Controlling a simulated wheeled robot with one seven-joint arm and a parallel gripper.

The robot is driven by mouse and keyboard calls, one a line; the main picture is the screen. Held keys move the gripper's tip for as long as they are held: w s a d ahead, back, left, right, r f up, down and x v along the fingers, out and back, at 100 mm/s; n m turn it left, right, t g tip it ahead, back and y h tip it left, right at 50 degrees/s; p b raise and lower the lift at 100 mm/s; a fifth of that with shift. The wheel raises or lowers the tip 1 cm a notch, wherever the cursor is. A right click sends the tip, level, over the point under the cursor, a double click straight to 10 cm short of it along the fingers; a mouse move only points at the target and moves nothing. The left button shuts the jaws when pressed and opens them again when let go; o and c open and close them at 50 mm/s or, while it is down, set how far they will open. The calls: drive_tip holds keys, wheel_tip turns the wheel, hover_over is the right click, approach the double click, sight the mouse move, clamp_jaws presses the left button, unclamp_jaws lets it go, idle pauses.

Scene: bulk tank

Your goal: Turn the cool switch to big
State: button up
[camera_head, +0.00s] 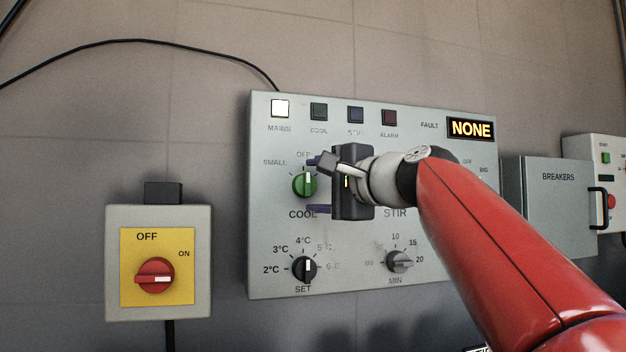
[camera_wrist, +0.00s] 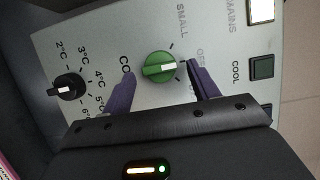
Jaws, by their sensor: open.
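The cool switch (camera_head: 304,186) is a green round knob with a white mark, on the grey control panel. Its mark points up towards OFF; SMALL is printed to its left, and its BIG label is hidden behind my gripper. In the wrist view the green knob (camera_wrist: 159,67) sits between the purple fingertips, with a gap on each side. My gripper (camera_head: 316,185) is open in front of the knob, one finger above it and one below. In the wrist view my gripper (camera_wrist: 160,82) shows no contact with the knob.
The black SET knob (camera_head: 304,269) is below, and the MIN knob (camera_head: 399,261) is lower right. The mains lamp (camera_head: 280,108) is lit; the fault display (camera_head: 470,129) reads NONE. A red switch (camera_head: 155,275) is at left, a breakers box (camera_head: 555,215) at right.

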drive_tip(key=shift+x, duration=0.85)
drive_tip(key=c, duration=1)
drive_tip(key=shift+o, duration=0.2)
drive_tip(key=shift+f+m, duration=0.1)
drive_tip(key=shift+m, duration=0.3)
drive_tip(key=m, duration=0.1)
drive_tip(key=m+t, duration=0.1)
drive_tip(key=m+b, duration=0.1)
drive_tip(key=shift+f+m+t, duration=0.25)
drive_tip(key=shift+m+t, duration=0.05)
drive_tip(key=shift+m, duration=0.1)
drive_tip(key=m+t+b, duration=0.1)
drive_tip(key=m, duration=0.2)
drive_tip(key=m+t+b, duration=0.1)
drive_tip(key=m, duration=0.2)
drive_tip(key=shift+a+f, duration=0.1)
drive_tip(key=shift+a, duration=0.05)
drive_tip(key=shift+m+t+h, duration=0.3)
drive_tip(key=shift+m, duration=0.1)
